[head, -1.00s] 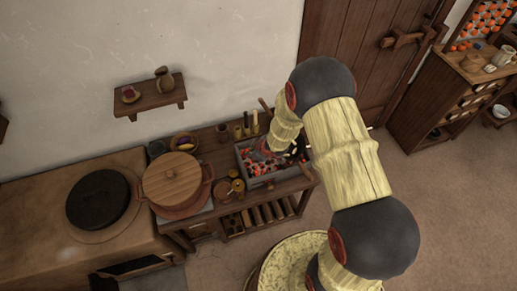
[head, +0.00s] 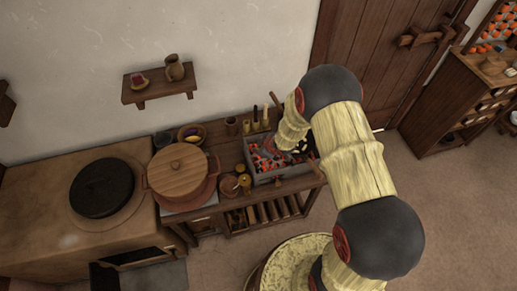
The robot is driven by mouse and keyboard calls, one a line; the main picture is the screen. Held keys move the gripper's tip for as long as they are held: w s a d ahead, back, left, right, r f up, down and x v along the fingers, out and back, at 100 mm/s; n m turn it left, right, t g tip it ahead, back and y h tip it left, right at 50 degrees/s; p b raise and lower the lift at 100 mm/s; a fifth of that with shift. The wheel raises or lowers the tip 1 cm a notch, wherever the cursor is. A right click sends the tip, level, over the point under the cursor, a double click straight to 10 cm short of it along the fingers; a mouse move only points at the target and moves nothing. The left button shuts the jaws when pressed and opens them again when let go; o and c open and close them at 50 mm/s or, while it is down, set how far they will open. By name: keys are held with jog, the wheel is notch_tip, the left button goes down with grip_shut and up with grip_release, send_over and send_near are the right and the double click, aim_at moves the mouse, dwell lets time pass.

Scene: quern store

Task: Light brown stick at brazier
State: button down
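The brazier (head: 264,179) is a grey rectangular trough of glowing orange coals on the wooden bench. My gripper (head: 300,154) is at the right part of the brazier, low over the coals. My arm hides most of it, so its fingers cannot be made out. A small pale piece shows beside the gripper, and a thin pale tip (head: 378,130) sticks out right of my arm. I cannot tell whether these belong to one light brown stick or whether it is held.
Slim upright holders (head: 256,117) stand behind the brazier. A lidded pot (head: 178,170) and small jars (head: 244,181) are to its left. A wall shelf (head: 160,90) holds a jug. A door (head: 375,60) and a cabinet (head: 455,105) are at right. Open floor lies below the cabinet.

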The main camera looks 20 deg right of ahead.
notch_tip(320, 180, down, 6)
jog(key=w+b, duration=0.2)
jog(key=b, duration=0.1)
jog(key=shift+d+b, duration=0.3)
jog(key=shift+d, duration=0.05)
jog(key=shift+r, duration=0.25)
dwell(1.6)
jog(key=s+a+r+p, duration=0.1)
jog(key=s+r+p, duration=0.2)
jog(key=r+p, duration=0.5)
notch_tip(320, 180, up, 3)
jog(key=shift+s+a+r, duration=0.1)
jog(key=shift+s+a, duration=0.1)
jog(key=shift+s, duration=0.2)
dwell(0.6)
